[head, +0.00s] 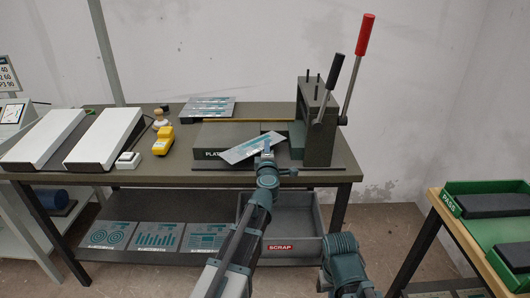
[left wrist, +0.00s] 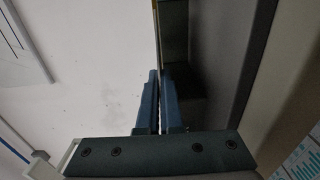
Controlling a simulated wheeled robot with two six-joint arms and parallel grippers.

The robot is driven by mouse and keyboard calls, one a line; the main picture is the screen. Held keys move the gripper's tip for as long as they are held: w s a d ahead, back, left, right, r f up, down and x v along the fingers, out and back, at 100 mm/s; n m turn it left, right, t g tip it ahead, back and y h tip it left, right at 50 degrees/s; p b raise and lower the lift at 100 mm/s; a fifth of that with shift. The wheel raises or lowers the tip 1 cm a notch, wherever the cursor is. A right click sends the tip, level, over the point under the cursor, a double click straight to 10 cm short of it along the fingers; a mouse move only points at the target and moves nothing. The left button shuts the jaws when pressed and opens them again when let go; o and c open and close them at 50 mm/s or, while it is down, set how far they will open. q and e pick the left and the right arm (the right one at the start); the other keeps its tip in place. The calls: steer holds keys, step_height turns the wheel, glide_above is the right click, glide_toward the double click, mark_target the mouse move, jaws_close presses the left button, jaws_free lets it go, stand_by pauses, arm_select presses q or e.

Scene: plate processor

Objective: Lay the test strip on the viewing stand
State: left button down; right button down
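The test strip (head: 240,152) is a thin grey piece with teal markings. In the head view it is tilted, in front of the processor's lettered block. My left gripper (head: 267,149) is at its right part and appears shut on it. In the left wrist view the blue fingers (left wrist: 160,103) stand almost together, with a thin edge between them; the strip's face does not show there. Two white sloped stands (head: 43,136) and (head: 103,137) are at the table's left; I cannot tell which is the viewing stand. My right arm shows at lower right, its fingers hidden.
The processor (head: 319,130) has black and red levers. A yellow device (head: 163,141), a small white box (head: 128,160) and a stamp (head: 160,119) stand between it and the stands. Printed plates (head: 208,107) lie behind. A scrap bin (head: 314,246) is below; green trays (head: 481,187) are right.

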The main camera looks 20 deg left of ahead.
arm_select(q)
steer(key=shift+r, duration=0.1)
steer(key=c, duration=1.1)
jaws_free()
